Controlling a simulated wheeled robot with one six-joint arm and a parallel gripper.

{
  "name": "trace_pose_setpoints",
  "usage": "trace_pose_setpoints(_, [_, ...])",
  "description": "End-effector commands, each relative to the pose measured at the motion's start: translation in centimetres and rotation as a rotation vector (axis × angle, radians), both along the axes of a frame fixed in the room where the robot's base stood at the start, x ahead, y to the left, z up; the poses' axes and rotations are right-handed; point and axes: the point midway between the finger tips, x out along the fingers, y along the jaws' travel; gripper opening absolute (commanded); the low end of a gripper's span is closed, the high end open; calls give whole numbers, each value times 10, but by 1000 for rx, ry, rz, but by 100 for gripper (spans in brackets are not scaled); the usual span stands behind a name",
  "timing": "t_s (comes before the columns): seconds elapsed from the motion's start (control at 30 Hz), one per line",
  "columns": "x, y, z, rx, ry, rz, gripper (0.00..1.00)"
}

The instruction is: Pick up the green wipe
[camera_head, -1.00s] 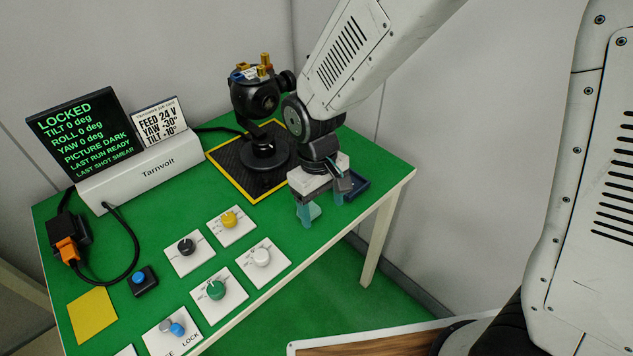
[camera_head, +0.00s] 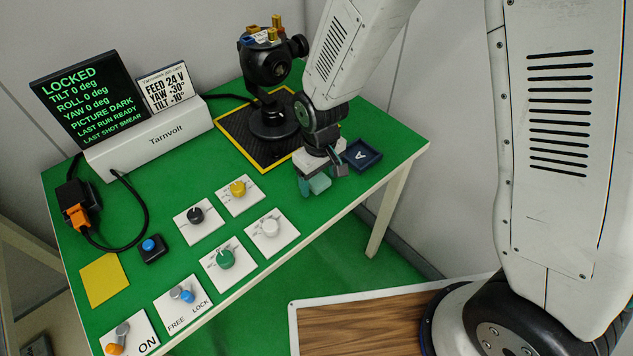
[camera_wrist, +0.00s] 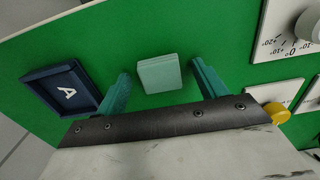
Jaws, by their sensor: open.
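The green wipe, a small pale green block, lies on the green tabletop. In the wrist view the wipe (camera_wrist: 160,74) shows between my two teal fingers, with a gap on each side. My gripper (camera_wrist: 161,72) is open and empty. In the head view the gripper (camera_head: 322,177) is low over the table's right part, and the wipe (camera_head: 320,183) is partly hidden by it. I cannot tell how far the fingertips are above the tabletop.
A dark blue tray marked A (camera_head: 362,155) is right of the gripper. A black gimbal head (camera_head: 270,105) stands on a yellow-edged black mat (camera_head: 228,138) behind. Knob panels, such as the white knob's (camera_head: 285,240), lie to the left. The table's front edge is near.

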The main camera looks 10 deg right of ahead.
Motion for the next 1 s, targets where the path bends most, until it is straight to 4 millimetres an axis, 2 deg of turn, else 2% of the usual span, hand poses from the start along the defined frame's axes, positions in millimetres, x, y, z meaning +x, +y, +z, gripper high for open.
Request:
trace_pose_setpoints(0.17, [0, 1, 0, 0, 0, 2, 71])
trace_pose_setpoints(0.33, [0, 1, 0, 0, 0, 2, 26])
trace_pose_setpoints(0.37, [0, 1, 0, 0, 0, 2, 23])
trace_pose_setpoints(0.77, [0, 1, 4, 1, -2, 2, 23])
trace_pose_setpoints(1.0, [1, 0, 21, 2, -3, -1, 23])
